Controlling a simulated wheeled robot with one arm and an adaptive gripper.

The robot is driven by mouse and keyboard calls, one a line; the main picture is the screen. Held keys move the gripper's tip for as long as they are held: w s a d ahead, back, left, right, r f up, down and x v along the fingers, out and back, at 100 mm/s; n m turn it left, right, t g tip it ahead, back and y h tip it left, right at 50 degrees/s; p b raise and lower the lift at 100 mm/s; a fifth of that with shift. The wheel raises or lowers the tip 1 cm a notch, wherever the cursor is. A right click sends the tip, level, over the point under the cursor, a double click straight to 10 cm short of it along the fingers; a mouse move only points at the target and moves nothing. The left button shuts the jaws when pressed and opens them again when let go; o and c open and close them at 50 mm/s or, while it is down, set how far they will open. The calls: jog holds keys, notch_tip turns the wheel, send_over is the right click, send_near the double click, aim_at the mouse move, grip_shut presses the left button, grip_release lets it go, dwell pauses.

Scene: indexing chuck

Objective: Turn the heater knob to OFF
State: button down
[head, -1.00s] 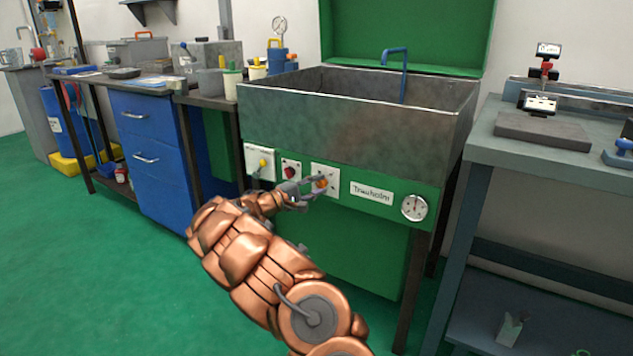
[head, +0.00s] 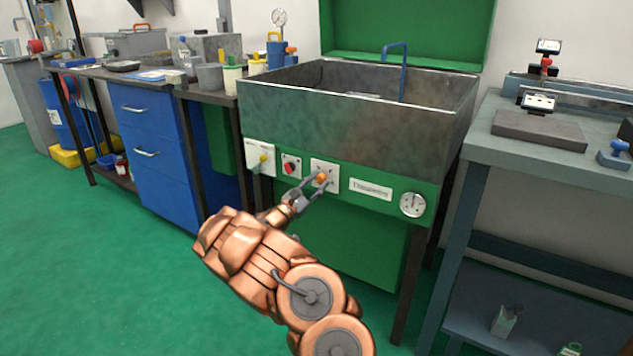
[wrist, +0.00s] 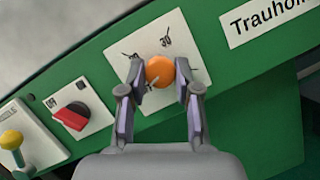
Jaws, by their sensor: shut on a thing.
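The orange knob (head: 321,177) sits on a white plate (head: 331,164) on the green front panel of the metal tank. In the wrist view the knob (wrist: 160,71) has a pale pointer directed toward the lower left, and dark marks stand around it on the plate. My gripper (head: 315,181) reaches the knob from the lower left. In the wrist view my gripper (wrist: 160,76) is shut on the knob, with one finger on each side.
A red knob (head: 291,168) and a yellow-tipped switch (head: 263,160) are on plates to the left. A label (head: 370,189) and a round dial (head: 413,204) are to the right. A grey bench (head: 480,150) stands at the right; the green floor in front is open.

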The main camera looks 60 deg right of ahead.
jog(key=shift+n+t+h, duration=0.3)
jog(key=shift+n+t, duration=0.4)
jog(key=shift+n, duration=0.8)
jog(key=shift+s, duration=0.1)
jog(key=c, duration=0.8)
grip_release()
jog(key=v, duration=1.2)
jog(key=shift+f, duration=0.1)
jog(key=shift+s, duration=0.1)
